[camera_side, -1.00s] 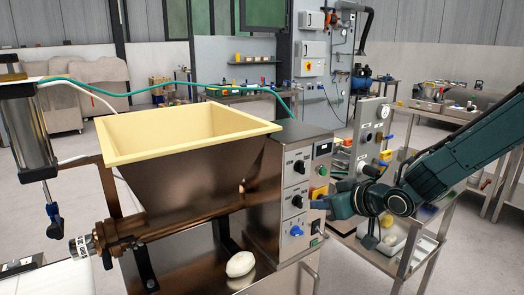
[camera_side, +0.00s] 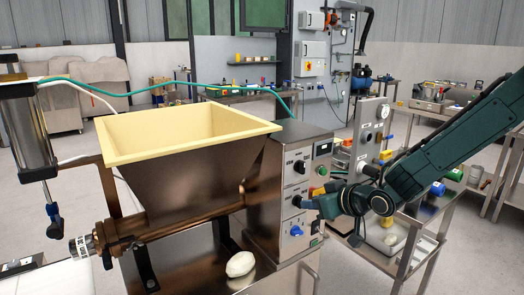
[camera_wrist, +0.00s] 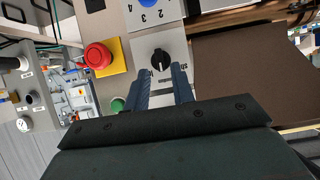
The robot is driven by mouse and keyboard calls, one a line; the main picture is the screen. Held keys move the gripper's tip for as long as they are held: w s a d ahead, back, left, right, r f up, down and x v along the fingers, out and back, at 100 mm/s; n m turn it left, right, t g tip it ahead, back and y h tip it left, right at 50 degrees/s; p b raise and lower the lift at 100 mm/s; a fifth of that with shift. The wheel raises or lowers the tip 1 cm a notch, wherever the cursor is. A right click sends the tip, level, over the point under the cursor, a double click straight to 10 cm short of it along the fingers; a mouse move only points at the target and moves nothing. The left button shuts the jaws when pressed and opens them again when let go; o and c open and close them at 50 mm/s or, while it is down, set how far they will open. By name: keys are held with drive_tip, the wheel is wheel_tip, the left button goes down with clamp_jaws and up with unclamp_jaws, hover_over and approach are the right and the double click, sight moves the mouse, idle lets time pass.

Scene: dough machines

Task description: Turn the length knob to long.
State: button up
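The black length knob (camera_wrist: 160,62) sits on a pale panel plate in the wrist view, with small partly cut-off lettering below it. In the side view the middle black knob (camera_side: 297,201) is on the steel machine's control panel, partly covered by my gripper (camera_side: 306,204). In the wrist view my gripper (camera_wrist: 161,88) is open, its two blue-grey fingers on either side of the knob's line. Whether they touch the knob cannot be told.
A blue numbered knob (camera_side: 296,231) is below and another black knob (camera_side: 299,167) above. A red stop button on a yellow plate (camera_wrist: 98,56) and a green button (camera_wrist: 117,104) are close beside the fingers. The hopper (camera_side: 190,135) stands left.

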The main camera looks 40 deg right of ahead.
drive_tip(key=shift+x, duration=1.5)
clamp_jaws()
drive_tip(key=shift+d, duration=0.1)
drive_tip(key=m+y, duration=0.3)
drive_tip(key=d+m+y, duration=0.1)
drive_tip(key=shift+f+m+t, duration=0.2)
drive_tip(key=shift+m+t, duration=0.1)
drive_tip(key=shift+m, duration=0.1)
drive_tip(key=shift+c, duration=0.2)
unclamp_jaws()
drive_tip(key=shift+a+r, duration=0.1)
drive_tip(key=shift+a, duration=0.05)
drive_tip(key=v, duration=0.6)
